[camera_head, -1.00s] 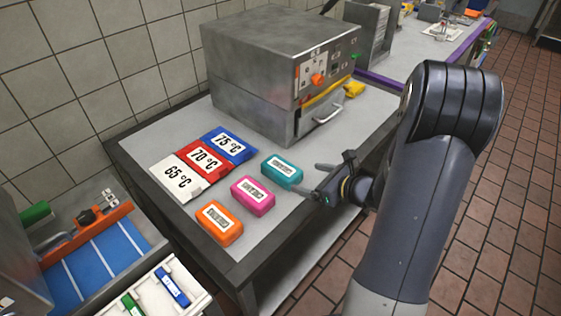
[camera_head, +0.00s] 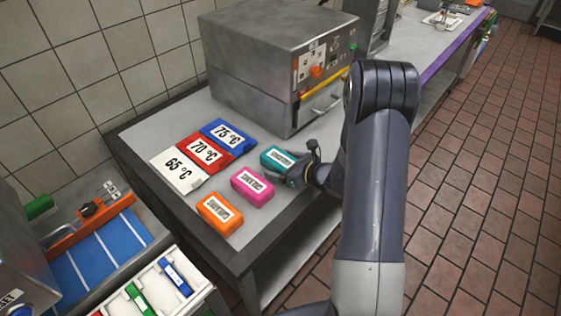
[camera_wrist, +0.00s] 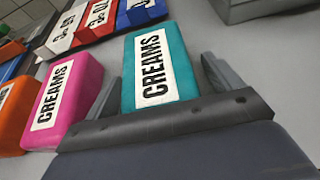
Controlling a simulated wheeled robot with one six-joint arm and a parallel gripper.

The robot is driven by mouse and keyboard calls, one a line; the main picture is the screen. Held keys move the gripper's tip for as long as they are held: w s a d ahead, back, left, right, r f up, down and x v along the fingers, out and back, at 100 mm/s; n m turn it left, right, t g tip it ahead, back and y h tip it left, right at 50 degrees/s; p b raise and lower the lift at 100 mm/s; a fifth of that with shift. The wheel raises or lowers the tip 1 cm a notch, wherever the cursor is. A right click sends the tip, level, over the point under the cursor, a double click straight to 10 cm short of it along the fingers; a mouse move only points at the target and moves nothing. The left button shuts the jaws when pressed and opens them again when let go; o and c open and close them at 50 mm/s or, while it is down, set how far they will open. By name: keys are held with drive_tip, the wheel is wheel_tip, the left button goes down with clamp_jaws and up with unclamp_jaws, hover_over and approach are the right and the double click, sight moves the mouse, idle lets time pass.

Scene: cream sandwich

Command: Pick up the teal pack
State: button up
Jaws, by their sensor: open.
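The teal pack (camera_head: 276,158) lies on the grey table (camera_head: 262,222), at the back end of a row of three packs. In the wrist view the teal pack (camera_wrist: 160,66) has a white label reading "CREAMS". My gripper (camera_head: 296,166) is at the pack's near right end. In the wrist view my gripper (camera_wrist: 158,88) is open, with one finger on each side of the teal pack. The left finger lies in the gap between the teal and pink packs. Whether either finger touches the pack I cannot tell.
The pink pack (camera_head: 252,188) is close beside the teal one, and the orange pack (camera_head: 220,213) is beyond it. Mats marked 65 °C (camera_head: 179,170), 70 °C (camera_head: 203,152) and 75 °C (camera_head: 228,135) lie behind. A metal machine (camera_head: 270,65) stands at the back right.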

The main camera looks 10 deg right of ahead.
drive_tip(key=shift+c, duration=0.2)
drive_tip(key=c, duration=1)
drive_tip(key=shift+c, duration=0.2)
drive_tip(key=shift+r, duration=0.15)
